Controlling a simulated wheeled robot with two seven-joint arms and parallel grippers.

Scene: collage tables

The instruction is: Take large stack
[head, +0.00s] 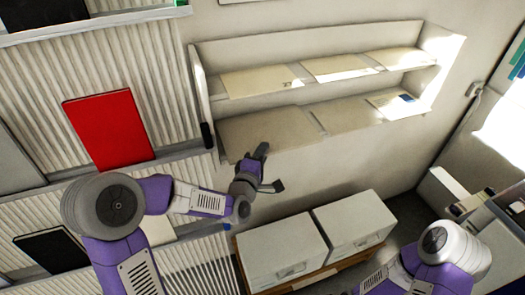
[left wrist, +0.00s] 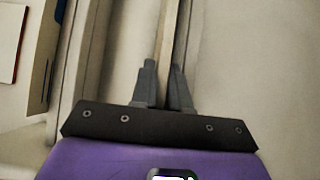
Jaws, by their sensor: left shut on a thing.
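A large tan stack (head: 270,128) lies flat at the left end of the lower wall shelf. Its front edge reaches over the shelf's front. My left gripper (head: 261,158) is at this front edge, below its middle. In the left wrist view, my left gripper (left wrist: 165,75) has its two fingers closed on a thin pale edge of the stack (left wrist: 174,25). The rest of the stack is mostly outside that view. My right arm shows at the lower right of the head view, but its gripper is out of sight.
The wall shelf (head: 207,97) also bears flat papers, including a smaller sheet (head: 398,105) to the right. Two white boxes (head: 282,250) stand below. A red panel (head: 108,128) rests on a ledge at left. Bare wall (head: 335,160) separates shelf and boxes.

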